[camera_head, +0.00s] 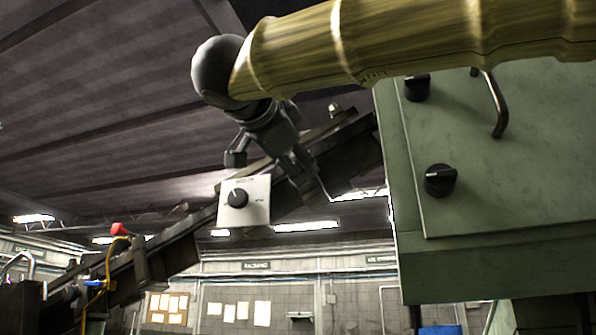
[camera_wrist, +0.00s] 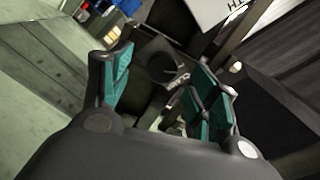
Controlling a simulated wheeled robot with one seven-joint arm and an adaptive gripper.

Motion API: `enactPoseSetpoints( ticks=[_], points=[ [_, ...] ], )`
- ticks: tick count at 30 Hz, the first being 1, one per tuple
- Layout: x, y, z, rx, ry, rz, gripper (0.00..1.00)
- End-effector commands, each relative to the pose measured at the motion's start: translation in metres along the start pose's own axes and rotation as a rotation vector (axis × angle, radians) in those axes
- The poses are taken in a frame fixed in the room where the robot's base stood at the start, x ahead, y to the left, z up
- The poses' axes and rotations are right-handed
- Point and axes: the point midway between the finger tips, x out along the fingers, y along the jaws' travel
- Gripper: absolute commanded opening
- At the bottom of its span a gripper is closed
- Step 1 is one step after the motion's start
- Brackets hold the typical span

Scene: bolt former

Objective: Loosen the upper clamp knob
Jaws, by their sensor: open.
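In the wrist view, a dark round knob (camera_wrist: 160,66) sits between my spread fingers, ahead of the palm. It looks like the clamp knob, but no label on it can be read. My gripper (camera_wrist: 165,75) is open, with teal pads on both sides of the knob. I cannot tell whether either pad touches it. In the head view, my gripper (camera_head: 283,170) hangs below my arm's dark wrist, in front of the sloping dark rail (camera_head: 185,245). The knob between the fingers cannot be made out clearly there.
A white plate (camera_head: 258,210) with a black dial (camera_head: 237,198) is fixed on the rail just below my gripper. A green machine cabinet (camera_head: 520,160) with a black knob (camera_head: 440,180) and a bent handle (camera_head: 494,104) stands at right. A red button (camera_head: 118,229) is at lower left.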

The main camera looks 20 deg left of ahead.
Motion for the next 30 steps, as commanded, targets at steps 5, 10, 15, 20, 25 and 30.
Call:
enactPoseSetpoints(
  ticks=[5, 10, 15, 20, 25, 30],
  points=[
    [0.024, -0.005, -0.002, -0.049, -0.001, -0.003, 0.61],
    [0.023, -0.005, -0.002, -0.239, -0.001, -0.003, 0.61],
    [0.023, -0.005, -0.001, -0.425, -0.001, -0.004, 0.61],
    [0.023, -0.007, -0.001, -0.545, -0.001, -0.004, 0.61],
    [0.022, -0.007, -0.002, -0.636, 0.000, -0.005, 0.61],
    [0.022, -0.007, -0.002, -0.726, -0.001, -0.005, 0.61]
  ],
)
